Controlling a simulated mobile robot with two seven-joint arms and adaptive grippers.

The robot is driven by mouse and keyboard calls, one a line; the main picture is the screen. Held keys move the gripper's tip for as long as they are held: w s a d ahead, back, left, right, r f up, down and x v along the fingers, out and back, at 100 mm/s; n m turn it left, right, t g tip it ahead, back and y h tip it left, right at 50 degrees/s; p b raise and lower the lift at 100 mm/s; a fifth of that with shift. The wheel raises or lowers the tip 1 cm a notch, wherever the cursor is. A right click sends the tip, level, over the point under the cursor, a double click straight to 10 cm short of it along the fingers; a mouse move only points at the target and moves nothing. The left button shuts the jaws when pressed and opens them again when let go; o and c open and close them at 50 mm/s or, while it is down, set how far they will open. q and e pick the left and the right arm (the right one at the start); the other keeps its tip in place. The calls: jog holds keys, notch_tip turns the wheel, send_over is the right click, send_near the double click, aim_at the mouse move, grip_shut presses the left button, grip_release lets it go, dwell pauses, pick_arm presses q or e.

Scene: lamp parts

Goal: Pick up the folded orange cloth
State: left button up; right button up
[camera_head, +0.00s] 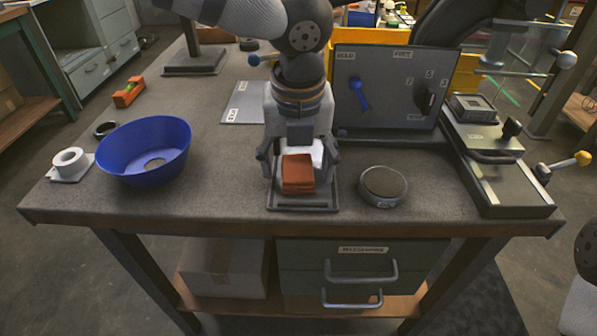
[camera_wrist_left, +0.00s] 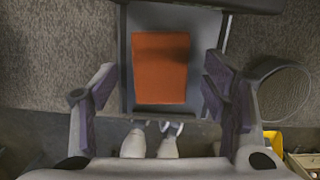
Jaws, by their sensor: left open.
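The folded orange cloth (camera_head: 298,174) lies on a grey tray (camera_head: 303,207) near the table's front edge. My left gripper (camera_head: 299,163) points down over it, open, with one finger on each side. In the left wrist view the cloth (camera_wrist_left: 160,68) shows as an orange rectangle on the tray. The open fingers (camera_wrist_left: 160,92) stand left and right of it, with gaps between them and the cloth. Nothing is held. The gripper hides the back of the cloth in the head view. My right gripper is not in view.
A blue bowl (camera_head: 146,153) and a white ring-shaped part (camera_head: 70,163) stand at left. A round grey disc (camera_head: 383,186) sits just right of the tray. A labelled panel (camera_head: 388,85) stands behind, and a grey machine (camera_head: 497,165) at right. The table between bowl and tray is clear.

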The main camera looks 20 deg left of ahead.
pick_arm(q)
jog(key=shift+w+f, duration=0.1)
jog(key=shift+f, duration=0.1)
jog(key=c, duration=1.2)
jog(key=shift+r, duration=0.15)
jog(key=shift+c, duration=0.2)
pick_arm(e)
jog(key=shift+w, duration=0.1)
pick_arm(q)
notch_tip(320, 180, up, 3)
jog(key=shift+w+p, duration=0.1)
jog(key=shift+p, duration=0.2)
jog(key=s+d+r+p, duration=0.3)
jog(key=s+d+r, duration=0.4)
jog(key=s, duration=0.5)
notch_tip(320, 180, up, 3)
jog(key=shift+s+f, duration=0.1)
jog(key=shift+s, duration=0.05)
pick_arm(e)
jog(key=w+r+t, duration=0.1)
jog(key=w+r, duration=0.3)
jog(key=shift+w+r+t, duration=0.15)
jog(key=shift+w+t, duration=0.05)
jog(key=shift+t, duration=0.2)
